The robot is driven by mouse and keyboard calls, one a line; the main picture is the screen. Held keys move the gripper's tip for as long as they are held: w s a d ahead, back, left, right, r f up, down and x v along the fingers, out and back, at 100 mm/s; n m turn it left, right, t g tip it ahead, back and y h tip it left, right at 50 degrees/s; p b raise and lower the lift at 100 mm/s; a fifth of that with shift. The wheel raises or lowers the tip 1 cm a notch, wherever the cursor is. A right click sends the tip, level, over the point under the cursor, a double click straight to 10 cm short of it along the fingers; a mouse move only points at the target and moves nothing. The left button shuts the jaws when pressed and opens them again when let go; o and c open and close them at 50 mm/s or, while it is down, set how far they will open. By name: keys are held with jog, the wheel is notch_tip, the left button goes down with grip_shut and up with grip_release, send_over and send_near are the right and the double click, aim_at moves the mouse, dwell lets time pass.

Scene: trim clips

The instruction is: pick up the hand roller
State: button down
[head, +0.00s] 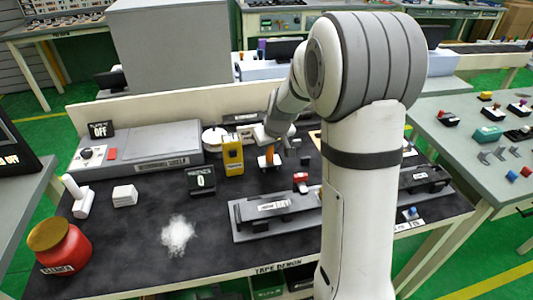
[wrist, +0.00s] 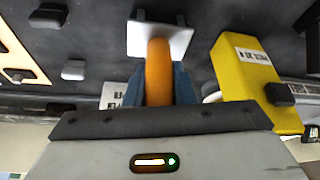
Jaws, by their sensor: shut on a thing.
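My gripper (wrist: 159,88) is shut on the orange handle (wrist: 159,70) of a tool, with one blue finger on each side. A pale, flat, squarish part (wrist: 160,38) is at the handle's far end in the wrist view. I cannot tell from its shape whether this tool is the hand roller. In the head view the orange handle (head: 268,160) shows below my gripper (head: 268,148), over the back middle of the dark bench. I cannot tell whether it touches the bench.
A yellow box-shaped device (head: 232,155) stands just left of my gripper; it is also close by in the wrist view (wrist: 250,80). A small black display (head: 201,180), a grey fixture (head: 275,215), white granules (head: 178,235) and a red jar (head: 62,248) are on the bench (head: 130,255).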

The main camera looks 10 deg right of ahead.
notch_tip(320, 180, up, 10)
jog(key=shift+r, duration=0.1)
dwell(0.4)
jog(key=c, duration=1.8)
grip_release()
grip_shut()
